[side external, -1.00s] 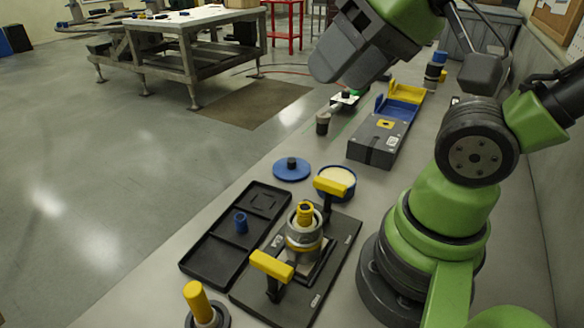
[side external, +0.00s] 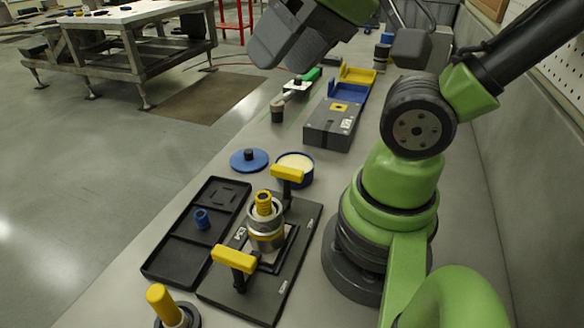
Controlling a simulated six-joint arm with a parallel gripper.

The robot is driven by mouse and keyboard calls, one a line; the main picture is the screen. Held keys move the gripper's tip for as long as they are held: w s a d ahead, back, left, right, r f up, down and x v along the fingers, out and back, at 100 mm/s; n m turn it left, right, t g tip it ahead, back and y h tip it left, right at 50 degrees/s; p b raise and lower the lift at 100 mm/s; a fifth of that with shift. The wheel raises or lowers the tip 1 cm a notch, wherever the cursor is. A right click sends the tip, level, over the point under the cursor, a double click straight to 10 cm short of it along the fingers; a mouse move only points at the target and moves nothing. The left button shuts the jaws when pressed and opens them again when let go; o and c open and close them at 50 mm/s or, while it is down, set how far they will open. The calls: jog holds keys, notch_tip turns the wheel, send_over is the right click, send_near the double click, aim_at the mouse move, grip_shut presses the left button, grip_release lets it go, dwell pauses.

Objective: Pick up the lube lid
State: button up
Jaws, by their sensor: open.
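The lube lid is a flat blue disc with a dark knob (side external: 249,160), lying on the grey bench in the side external view. The open blue tub with pale cream contents (side external: 295,168) stands just right of it, apart from it. My gripper (side external: 272,62) is the dark grey block at the top of the picture. It is open, high above the bench and clear of the lid. Its fingertips do not show clearly, and I see nothing held in it.
A black fixture plate (side external: 303,232) with yellow-handled clamps holds a metal turret part (side external: 265,225). A black compartment tray (side external: 180,262) with a small blue piece (side external: 201,219) lies left of it. A grey box (side external: 330,125) stands behind the tub. Bare bench surrounds the lid's left side.

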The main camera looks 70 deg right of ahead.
jog(key=n+g+h, duration=0.2)
jog(key=n+g, duration=0.4)
send_over(248, 151)
jog(key=f, duration=1.6)
jog(key=d+f, duration=0.1)
jog(key=f, duration=0.7)
jog(key=shift+s+f, duration=0.15)
jog(key=shift+s, duration=0.2)
jog(key=shift+w+a+f, duration=0.1)
jog(key=shift+a+f, duration=0.05)
jog(key=shift+f, duration=0.75)
jog(key=shift+w+a+f, duration=0.1)
jog(key=shift+a+f, duration=0.1)
jog(key=shift+f, duration=0.7)
jog(key=shift+w+a+f, duration=0.1)
jog(key=shift+a+f, duration=0.05)
jog(key=shift+f, duration=0.75)
jog(key=c, duration=1)
